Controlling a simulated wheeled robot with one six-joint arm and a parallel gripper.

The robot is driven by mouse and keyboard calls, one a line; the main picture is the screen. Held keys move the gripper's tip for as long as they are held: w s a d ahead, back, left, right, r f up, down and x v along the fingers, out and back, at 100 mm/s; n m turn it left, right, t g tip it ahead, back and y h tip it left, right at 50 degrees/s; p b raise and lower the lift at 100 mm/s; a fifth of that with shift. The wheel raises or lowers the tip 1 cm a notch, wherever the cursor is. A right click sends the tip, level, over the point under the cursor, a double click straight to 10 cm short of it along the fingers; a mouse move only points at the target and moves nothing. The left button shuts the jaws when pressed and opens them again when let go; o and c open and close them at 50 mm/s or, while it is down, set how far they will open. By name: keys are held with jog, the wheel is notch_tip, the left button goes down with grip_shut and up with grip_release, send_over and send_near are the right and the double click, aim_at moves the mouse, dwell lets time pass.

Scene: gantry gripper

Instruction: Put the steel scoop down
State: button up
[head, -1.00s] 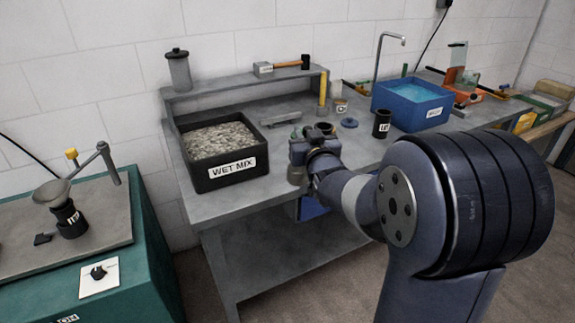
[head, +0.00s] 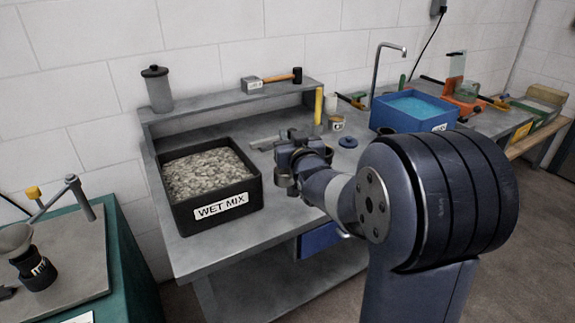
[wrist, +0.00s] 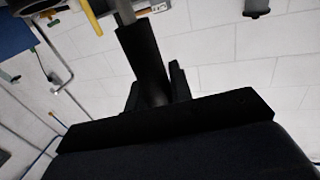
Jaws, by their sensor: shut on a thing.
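My gripper (head: 291,150) is above the grey workbench (head: 205,250), right of the wet mix box. It is shut on the steel scoop (head: 283,179). A rounded metal part, seemingly the scoop's bowl, shows just below the gripper in the head view. In the wrist view a grey bar, seemingly its handle (wrist: 124,12), shows beyond the black jaws (wrist: 158,82). My wrist and arm hide part of the scoop and the bench behind it. I cannot tell the exact gap between scoop and bench.
The black wet mix box (head: 184,219) stands left of the gripper. A grey flat tool (head: 264,144) lies behind it. A blue disc (head: 348,142), a small tub (head: 336,124) and a blue water basin (head: 424,125) stand right. The raised shelf (head: 215,103) runs behind. The bench's front left is bare.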

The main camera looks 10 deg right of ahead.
jog(key=shift+f, duration=2.95)
jog(key=o, duration=0.9)
jog(key=shift+r, duration=0.1)
jog(key=s, duration=0.4)
jog(key=s+b, duration=0.1)
jog(key=s, duration=0.7)
jog(key=shift+d+r+b, duration=0.1)
jog(key=shift+d+b, duration=0.2)
jog(key=shift+b, duration=0.1)
jog(key=w, duration=0.4)
jog(key=w+p, duration=0.1)
jog(key=w, duration=0.3)
jog(key=w+p, duration=0.1)
jog(key=w, duration=0.3)
jog(key=shift+w+a, duration=0.15)
jog(key=shift+a, duration=0.2)
jog(key=shift+r, duration=1.1)
